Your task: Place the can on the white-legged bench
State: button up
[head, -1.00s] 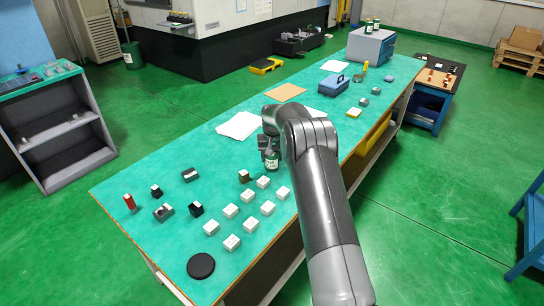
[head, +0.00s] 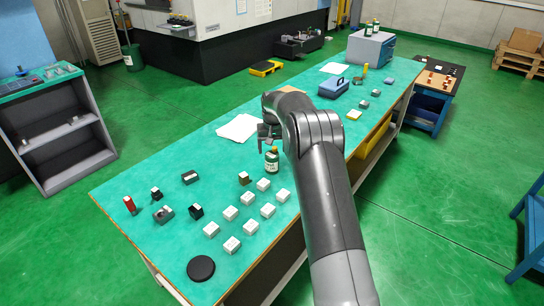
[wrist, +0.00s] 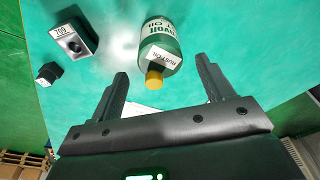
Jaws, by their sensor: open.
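The can (head: 271,160) is green with a pale label and a yellow cap. It stands upright on the teal top of the long bench (head: 110,192), which has pale legs. My gripper (head: 267,138) is just above and behind the can in the head view, partly hidden by my arm. In the wrist view, the can (wrist: 161,42) lies ahead of the spread fingers (wrist: 161,70), its yellow cap pointing toward the gripper. The fingers are open, with nothing between them, and appear clear of the can.
Several white blocks (head: 231,213) and small dark parts (head: 164,213) lie close to the can's front and left. A black disc (head: 200,268) is near the front corner. White paper (head: 239,127) lies behind. Similar small cans stand on a grey box (head: 370,48).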

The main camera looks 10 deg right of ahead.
aim_at(273, 157)
jog(key=s+d+r, duration=0.1)
jog(key=s+r, duration=0.4)
jog(key=r, duration=0.4)
jog(key=s+r, duration=0.5)
jog(key=r, duration=0.4)
jog(key=s+d+r+t, duration=0.1)
jog(key=s+r, duration=0.3)
jog(key=s, duration=0.3)
jog(key=s+d+r+t, duration=0.1)
jog(key=s+r, duration=0.3)
jog(key=s, duration=0.4)
jog(key=s+f+t, duration=0.1)
jog(key=s+f, duration=0.1)
jog(key=s, duration=1.2)
jog(key=s+f, duration=0.2)
jog(key=s, duration=1.1)
jog(key=shift+s+d+f+t, duration=0.3)
jog(key=shift+s+d+t, duration=0.05)
jog(key=shift+d+t, duration=0.1)
